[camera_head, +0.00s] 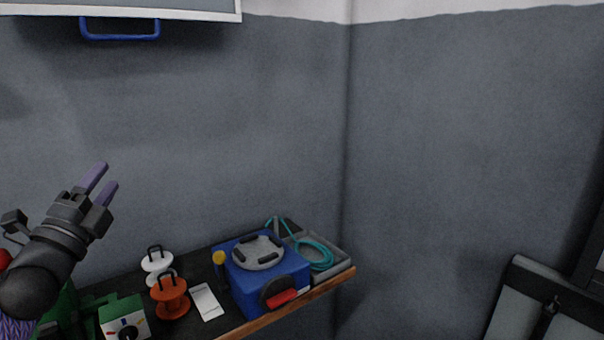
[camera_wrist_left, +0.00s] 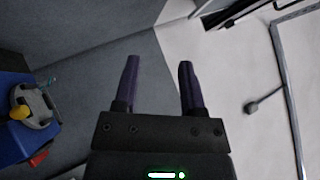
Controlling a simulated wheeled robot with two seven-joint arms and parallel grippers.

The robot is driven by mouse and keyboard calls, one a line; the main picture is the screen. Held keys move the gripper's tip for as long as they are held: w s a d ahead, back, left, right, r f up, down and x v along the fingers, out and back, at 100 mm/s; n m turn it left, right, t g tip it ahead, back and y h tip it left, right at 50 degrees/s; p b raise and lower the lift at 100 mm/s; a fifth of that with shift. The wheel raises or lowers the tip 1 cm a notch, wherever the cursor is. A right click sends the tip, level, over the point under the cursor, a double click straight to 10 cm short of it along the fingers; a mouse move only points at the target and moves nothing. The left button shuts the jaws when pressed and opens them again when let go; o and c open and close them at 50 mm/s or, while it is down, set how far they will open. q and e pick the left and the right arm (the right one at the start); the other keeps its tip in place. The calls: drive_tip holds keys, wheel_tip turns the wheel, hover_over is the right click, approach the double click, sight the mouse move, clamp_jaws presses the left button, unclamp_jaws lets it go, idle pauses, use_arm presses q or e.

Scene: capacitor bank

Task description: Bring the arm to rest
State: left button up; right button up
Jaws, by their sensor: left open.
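My left gripper (camera_head: 104,184) is raised above the left part of the bench in the head view. Its two purple fingers are apart with nothing between them. They point up and to the right, against the grey wall. In the left wrist view the open fingers (camera_wrist_left: 158,85) also show empty, with wall behind them. My right gripper is not in view.
A dark bench (camera_head: 228,326) holds a blue box (camera_head: 262,290) with a grey round top, a grey tray (camera_head: 338,262) with a teal cable, an orange spool (camera_head: 170,298), a white spool (camera_head: 154,262) and a white card (camera_head: 206,302). A cabinet with a blue handle (camera_head: 120,36) hangs above.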

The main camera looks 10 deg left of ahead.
use_arm(q)
drive_tip(key=s+d+f+n+g+y, duration=0.1)
drive_tip(key=s+d+f+n+g, duration=0.2)
drive_tip(key=f, duration=0.6)
drive_tip(key=s+d+f+n+g, duration=0.1)
drive_tip(key=d+f+n+g, duration=0.35)
drive_tip(key=f, duration=0.35)
drive_tip(key=s+d+f+n+g+y, duration=0.1)
drive_tip(key=d+f+n+g, duration=0.25)
drive_tip(key=f, duration=0.55)
drive_tip(key=s+d+f+n+g+h, duration=0.25)
drive_tip(key=s+d+f+g, duration=0.25)
drive_tip(key=s+d, duration=0.3)
drive_tip(key=s+d+f+n+g+h, duration=0.2)
drive_tip(key=s+d+f+n+g, duration=0.3)
drive_tip(key=s, duration=0.5)
drive_tip(key=s+d+f+m, duration=0.1)
drive_tip(key=s+f, duration=0.1)
drive_tip(key=f, duration=0.7)
drive_tip(key=s+f, duration=0.2)
drive_tip(key=f, duration=0.7)
drive_tip(key=s+a+f+g, duration=0.1)
drive_tip(key=s+a+f, duration=0.1)
drive_tip(key=s+f, duration=0.8)
drive_tip(key=s, duration=0.2)
drive_tip(key=shift+s+a+f+m+g+y, duration=0.25)
drive_tip(key=shift+s+a+m+g+y, duration=0.1)
drive_tip(key=shift+s+g, duration=0.05)
